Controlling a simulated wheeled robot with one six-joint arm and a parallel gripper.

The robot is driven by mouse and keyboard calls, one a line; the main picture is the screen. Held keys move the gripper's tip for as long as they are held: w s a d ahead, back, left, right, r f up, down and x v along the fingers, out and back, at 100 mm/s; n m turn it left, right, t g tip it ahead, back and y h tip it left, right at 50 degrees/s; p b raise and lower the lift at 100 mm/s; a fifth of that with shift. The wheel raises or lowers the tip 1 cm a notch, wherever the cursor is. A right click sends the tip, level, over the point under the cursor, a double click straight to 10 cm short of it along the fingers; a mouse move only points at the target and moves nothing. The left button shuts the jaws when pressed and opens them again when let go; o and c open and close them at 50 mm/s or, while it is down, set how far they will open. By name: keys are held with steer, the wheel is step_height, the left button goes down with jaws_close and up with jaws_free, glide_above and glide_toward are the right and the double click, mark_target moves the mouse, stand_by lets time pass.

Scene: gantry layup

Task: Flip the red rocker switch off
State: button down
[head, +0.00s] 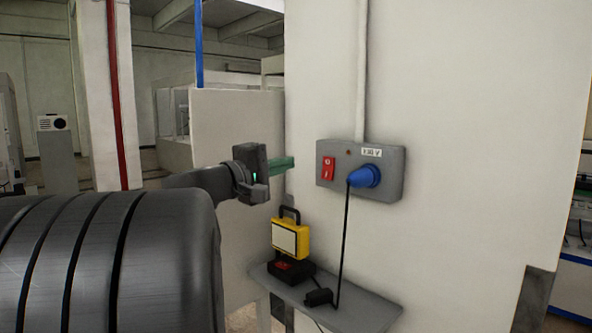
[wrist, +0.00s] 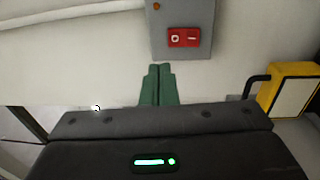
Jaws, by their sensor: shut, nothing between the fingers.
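The red rocker switch (head: 328,168) sits on the left part of a grey wall-mounted box (head: 391,158). In the wrist view the switch (wrist: 184,38) shows up and to the right of my fingertips, with a white circle and a white bar on its face. My gripper (head: 291,162) is left of the box in the head view, its green fingers pointing toward the wall. In the wrist view the two green fingers (wrist: 159,68) lie together with nothing between them. The fingertips look apart from the switch. I cannot tell for sure which side of the rocker is pressed in.
A blue plug (head: 364,177) with a hanging black cable is on the box, right of the switch. Below, a grey shelf (head: 358,306) holds a yellow work lamp (head: 290,238) and a black charger. The wall around the box is bare, with a conduit above.

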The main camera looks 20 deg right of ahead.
steer(key=shift+r+v, duration=0.25)
steer(key=shift+v, duration=0.85)
